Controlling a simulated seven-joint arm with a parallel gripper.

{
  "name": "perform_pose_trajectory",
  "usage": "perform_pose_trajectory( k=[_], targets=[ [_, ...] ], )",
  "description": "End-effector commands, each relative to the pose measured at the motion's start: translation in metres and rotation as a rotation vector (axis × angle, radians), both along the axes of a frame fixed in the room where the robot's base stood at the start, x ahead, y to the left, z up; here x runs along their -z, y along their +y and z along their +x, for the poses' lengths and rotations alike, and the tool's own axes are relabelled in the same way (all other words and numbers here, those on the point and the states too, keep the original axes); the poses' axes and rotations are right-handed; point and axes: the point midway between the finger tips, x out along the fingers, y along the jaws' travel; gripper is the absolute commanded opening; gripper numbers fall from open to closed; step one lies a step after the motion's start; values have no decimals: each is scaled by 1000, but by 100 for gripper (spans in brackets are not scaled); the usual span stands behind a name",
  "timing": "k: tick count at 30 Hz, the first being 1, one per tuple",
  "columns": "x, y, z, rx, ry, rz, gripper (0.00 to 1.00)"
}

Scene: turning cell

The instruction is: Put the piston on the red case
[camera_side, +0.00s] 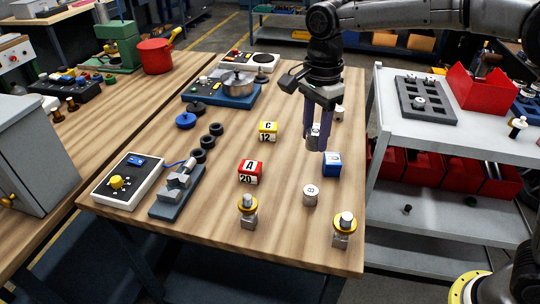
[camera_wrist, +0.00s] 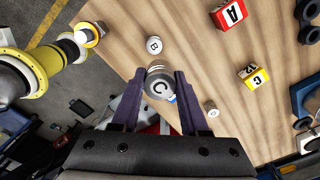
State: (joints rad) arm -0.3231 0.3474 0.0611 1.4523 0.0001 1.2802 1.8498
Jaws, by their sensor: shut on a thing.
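My gripper (camera_side: 317,143) is shut on a grey metal piston (camera_side: 313,140), which it seems to hold above the table, just up and left of the blue case in the side view. In the wrist view the held piston (camera_wrist: 158,88) shows a "C" on its top, between my purple fingers (camera_wrist: 159,74). The red case (camera_side: 250,172), marked "A" and 20, stands on the wooden table, left of and nearer the camera than my gripper. It also shows at the top of the wrist view (camera_wrist: 229,15). The held piston's underside is hidden in the wrist view.
A blue case (camera_side: 332,164) stands close to my gripper. A yellow case (camera_side: 268,130) stands behind the red one. A piston marked "B" (camera_side: 310,195) stands in front; another piston (camera_side: 339,112) is behind. Black rings (camera_side: 202,155) lie to the left.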

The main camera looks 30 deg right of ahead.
Motion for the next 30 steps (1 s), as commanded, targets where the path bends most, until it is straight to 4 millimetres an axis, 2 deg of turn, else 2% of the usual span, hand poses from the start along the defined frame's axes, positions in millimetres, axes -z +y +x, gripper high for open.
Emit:
perform_pose_trajectory(
  k=[1,3,8,21,27,30],
  targets=[
    [-6,13,1,7,-2,1,0],
    [-12,25,1,25,-2,0,0],
    [-12,39,12,44,2,-1,0],
    [24,69,85,45,1,-1,0],
    [59,80,111,44,2,-1,0],
    [69,83,119,44,0,0,0]
  ],
)
